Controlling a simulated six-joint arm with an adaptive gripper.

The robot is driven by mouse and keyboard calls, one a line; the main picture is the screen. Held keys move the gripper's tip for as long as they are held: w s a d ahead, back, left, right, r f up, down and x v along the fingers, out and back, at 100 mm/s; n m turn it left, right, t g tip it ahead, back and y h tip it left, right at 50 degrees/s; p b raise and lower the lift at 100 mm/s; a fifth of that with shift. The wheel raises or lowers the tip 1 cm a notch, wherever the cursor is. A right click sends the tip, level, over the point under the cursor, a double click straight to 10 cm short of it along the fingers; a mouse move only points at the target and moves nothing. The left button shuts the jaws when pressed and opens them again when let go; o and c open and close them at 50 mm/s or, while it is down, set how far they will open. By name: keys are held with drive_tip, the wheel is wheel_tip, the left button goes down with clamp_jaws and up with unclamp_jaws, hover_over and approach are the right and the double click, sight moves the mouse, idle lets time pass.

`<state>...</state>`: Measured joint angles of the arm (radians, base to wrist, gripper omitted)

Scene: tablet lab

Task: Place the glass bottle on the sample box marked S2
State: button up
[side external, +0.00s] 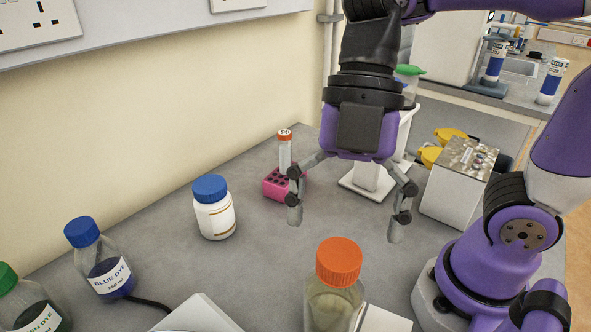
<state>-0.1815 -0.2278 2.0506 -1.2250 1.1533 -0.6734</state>
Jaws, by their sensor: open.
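My gripper (345,222) hangs above the middle of the bench, fingers pointing down, wide open with nothing between them. A clear bottle with an orange cap (338,262) stands at the front, nearer the camera than my gripper. Its lower part is cut off by the picture edge, and it looks like glass. Two white box-like shapes show only in part at the bottom edge, one on the left (205,316) and one just right of the bottle (386,320). No S2 mark is readable on either, so I cannot tell which is the sample box.
A white jar with a blue cap (214,212) stands left of my gripper. A blue dye bottle (104,268) and a green dye bottle (30,305) stand farther left. A pink rack (274,185) holds an orange-capped tube behind. A metal-topped box (455,185) stands right.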

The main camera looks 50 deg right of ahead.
drive_tip(key=shift+w+d+m, duration=0.15)
drive_tip(key=shift+w+m, duration=0.1)
drive_tip(key=shift+m, duration=0.35)
drive_tip(key=w+d+f+m+t+h, duration=0.1)
drive_tip(key=w+d+m+t+h, duration=0.1)
drive_tip(key=d+m, duration=0.5)
drive_tip(key=w+d+f+m+t+h, duration=0.1)
drive_tip(key=d+m+t, duration=0.4)
drive_tip(key=m, duration=1)
drive_tip(key=w+d+h, duration=0.1)
drive_tip(key=w+d, duration=0.1)
drive_tip(key=d, duration=0.1)
drive_tip(key=shift+w+f, duration=0.2)
drive_tip(key=shift+f, duration=0.2)
drive_tip(key=shift+a, duration=0.1)
drive_tip(key=shift+c, duration=0.9)
drive_tip(key=shift+a, duration=0.1)
